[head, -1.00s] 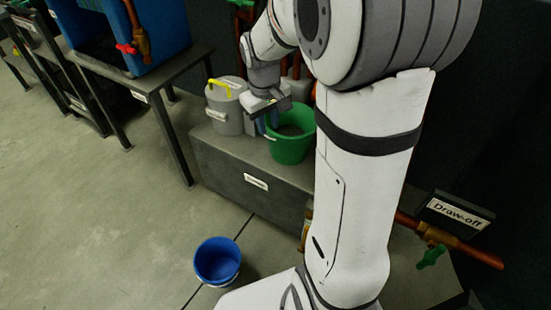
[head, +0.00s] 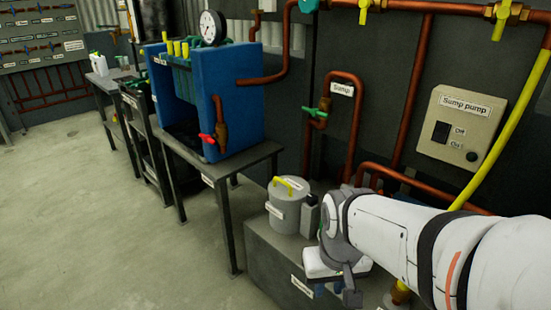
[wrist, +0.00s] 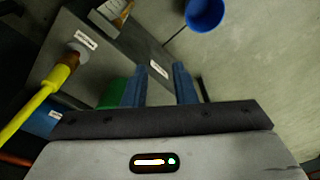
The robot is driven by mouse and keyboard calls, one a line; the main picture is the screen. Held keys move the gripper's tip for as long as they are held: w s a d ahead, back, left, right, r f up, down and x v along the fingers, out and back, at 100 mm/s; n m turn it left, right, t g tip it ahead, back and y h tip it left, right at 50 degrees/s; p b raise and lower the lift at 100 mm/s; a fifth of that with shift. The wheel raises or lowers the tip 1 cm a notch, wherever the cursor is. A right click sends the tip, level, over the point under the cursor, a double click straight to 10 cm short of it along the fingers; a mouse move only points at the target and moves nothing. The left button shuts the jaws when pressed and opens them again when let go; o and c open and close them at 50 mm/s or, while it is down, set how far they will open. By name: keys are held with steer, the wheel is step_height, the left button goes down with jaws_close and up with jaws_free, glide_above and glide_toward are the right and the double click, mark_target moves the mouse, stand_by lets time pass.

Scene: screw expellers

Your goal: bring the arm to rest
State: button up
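My arm (head: 390,235) stretches in from the lower right of the head view, and my gripper (head: 335,291) hangs at its end over the grey plinth (head: 262,262). In the wrist view my gripper (wrist: 161,75) shows two blue fingers standing apart, with nothing held between them. Part of a green bucket (wrist: 112,94) shows just left of the fingers, mostly hidden behind the gripper body.
A grey lidded pot (head: 286,212) stands on the plinth, left of my gripper. A blue machine (head: 235,100) sits on a table behind. Copper pipes, a yellow hose (head: 500,115) and a sump pump box (head: 462,125) line the wall. A blue bucket (wrist: 205,14) stands on open floor.

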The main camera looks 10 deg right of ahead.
step_height(320, 180, up, 30)
steer(key=t+p, duration=0.1)
steer(key=p, duration=2.4)
steer(key=shift+s+d+f, duration=0.1)
